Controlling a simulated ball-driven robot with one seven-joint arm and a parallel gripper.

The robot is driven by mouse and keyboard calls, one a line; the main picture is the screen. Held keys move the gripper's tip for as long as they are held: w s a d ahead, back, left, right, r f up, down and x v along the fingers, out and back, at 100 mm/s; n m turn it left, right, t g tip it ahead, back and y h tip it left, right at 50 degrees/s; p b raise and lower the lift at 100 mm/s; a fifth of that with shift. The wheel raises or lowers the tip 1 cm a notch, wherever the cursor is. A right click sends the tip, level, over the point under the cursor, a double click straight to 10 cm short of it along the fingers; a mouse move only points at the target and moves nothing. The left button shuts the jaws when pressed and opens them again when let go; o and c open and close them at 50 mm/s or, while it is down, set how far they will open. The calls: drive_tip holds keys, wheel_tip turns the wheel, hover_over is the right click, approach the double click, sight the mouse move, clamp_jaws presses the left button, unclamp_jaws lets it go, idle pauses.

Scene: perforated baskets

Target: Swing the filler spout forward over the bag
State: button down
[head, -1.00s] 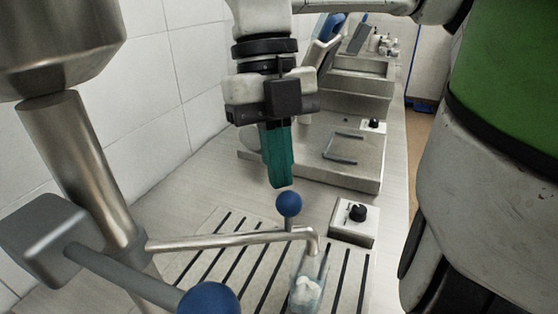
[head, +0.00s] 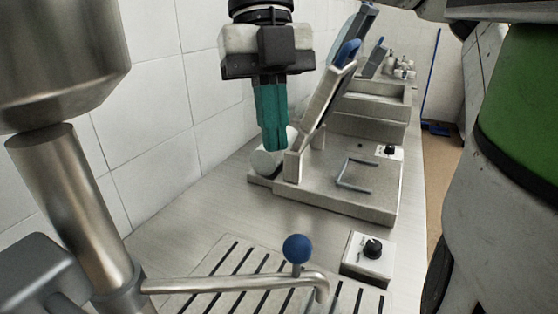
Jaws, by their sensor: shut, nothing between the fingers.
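The filler spout (head: 225,284) is a thin metal tube that runs right from the steel column (head: 75,205) and bends down at its end. A blue ball knob (head: 297,249) stands on the tube near that end. The spout lies above the slotted drain plate (head: 240,256). The bag is not visible in the current view; the spot below the spout tip is cut off by the lower edge. My gripper (head: 275,147), with green fingers, points down, shut and empty. It is above and behind the blue knob, clear of it.
A control box with a black dial (head: 369,257) sits right of the spout. Behind is a steel machine (head: 340,190) with a raised lid and a bent bar. A tiled wall (head: 170,110) bounds the left. The counter between plate and machine is clear.

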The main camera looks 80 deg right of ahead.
drive_tip(key=shift+v, duration=1.8)
